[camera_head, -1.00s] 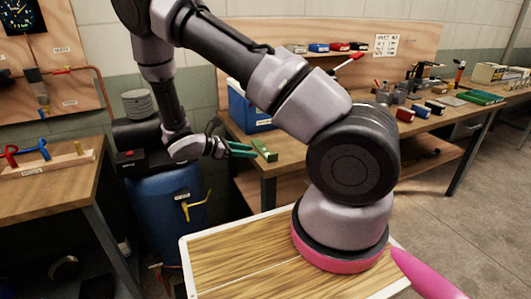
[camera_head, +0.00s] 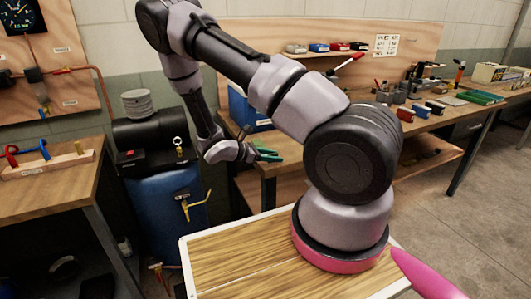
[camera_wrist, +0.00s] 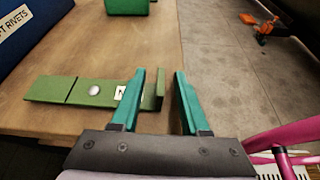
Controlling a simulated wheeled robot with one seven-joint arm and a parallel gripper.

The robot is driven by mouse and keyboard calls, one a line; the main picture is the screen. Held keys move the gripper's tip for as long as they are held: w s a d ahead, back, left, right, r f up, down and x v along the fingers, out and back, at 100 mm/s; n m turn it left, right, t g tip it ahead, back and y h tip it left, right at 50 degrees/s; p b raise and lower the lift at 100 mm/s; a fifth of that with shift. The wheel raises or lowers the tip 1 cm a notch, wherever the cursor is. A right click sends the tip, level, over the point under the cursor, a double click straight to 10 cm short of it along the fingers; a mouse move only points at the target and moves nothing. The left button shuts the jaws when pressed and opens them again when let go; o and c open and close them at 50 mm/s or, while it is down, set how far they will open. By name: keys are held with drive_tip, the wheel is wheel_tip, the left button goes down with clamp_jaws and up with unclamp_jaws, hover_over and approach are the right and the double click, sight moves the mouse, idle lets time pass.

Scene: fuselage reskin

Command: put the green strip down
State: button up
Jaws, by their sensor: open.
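A flat green strip (camera_wrist: 50,89) lies on the wooden bench top in the wrist view. It has a round silver rivet head, a partly hidden white label and an upturned tab at its right end. My gripper (camera_wrist: 160,73) is open, with its teal fingers apart. The tab shows in the gap between the fingers, with visible space beside the right finger; I cannot tell whether the left finger touches the strip.
A green block (camera_wrist: 127,5) stands farther along the bench top. A blue bin (camera_wrist: 25,30) labelled for rivets is at the left. A blue barrel (camera_head: 160,230) stands left of the bench.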

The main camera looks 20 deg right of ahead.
clamp_jaws()
drive_tip(key=shift+r, duration=0.15)
